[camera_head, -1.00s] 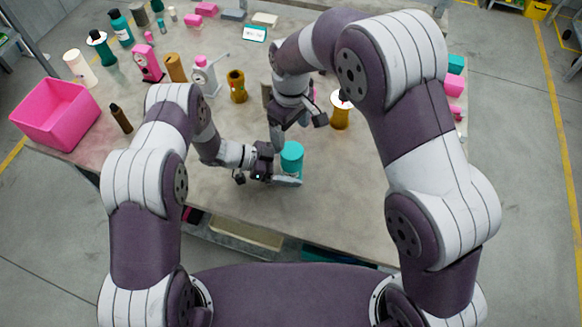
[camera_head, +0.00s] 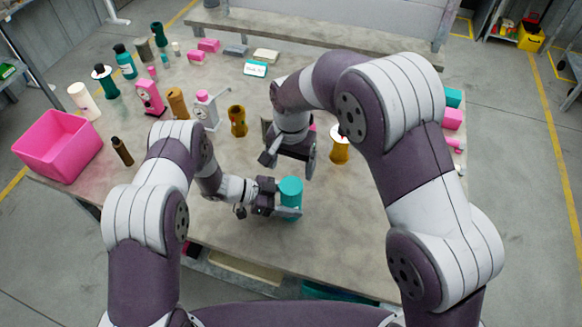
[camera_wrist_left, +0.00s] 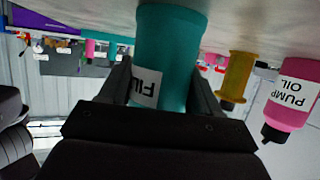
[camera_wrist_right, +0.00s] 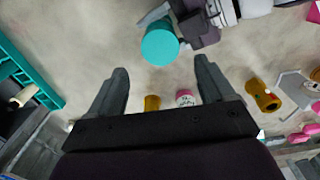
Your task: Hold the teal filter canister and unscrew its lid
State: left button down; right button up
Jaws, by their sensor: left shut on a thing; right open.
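The teal filter canister (camera_head: 291,192) stands upright near the front middle of the table. My left gripper (camera_head: 291,211) is shut on its body from the side. The left wrist view shows the canister (camera_wrist_left: 172,45) between both fingers, with a white label reading "FIL". My right gripper (camera_head: 288,160) is open and empty, behind and above the canister. The right wrist view shows the round teal top (camera_wrist_right: 160,47) just beyond the open fingertips (camera_wrist_right: 162,70), not between them. I cannot tell the lid apart from the body by colour.
A pink bin (camera_head: 58,146) stands at the left, with a dark brown bottle (camera_head: 122,151) beside it. Several bottles and pump parts stand along the back. A yellow-brown part with a white top (camera_head: 339,146) is right of my right gripper. The front left tabletop is clear.

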aim_at(291, 186)
jog(key=m, duration=1.5)
jog(key=shift+m, duration=0.3)
jog(key=m, duration=0.5)
jog(key=shift+m, duration=0.4)
jog(key=shift+f, duration=0.25)
notch_tip(291, 186, down, 8)
jog(key=shift+r, duration=0.25)
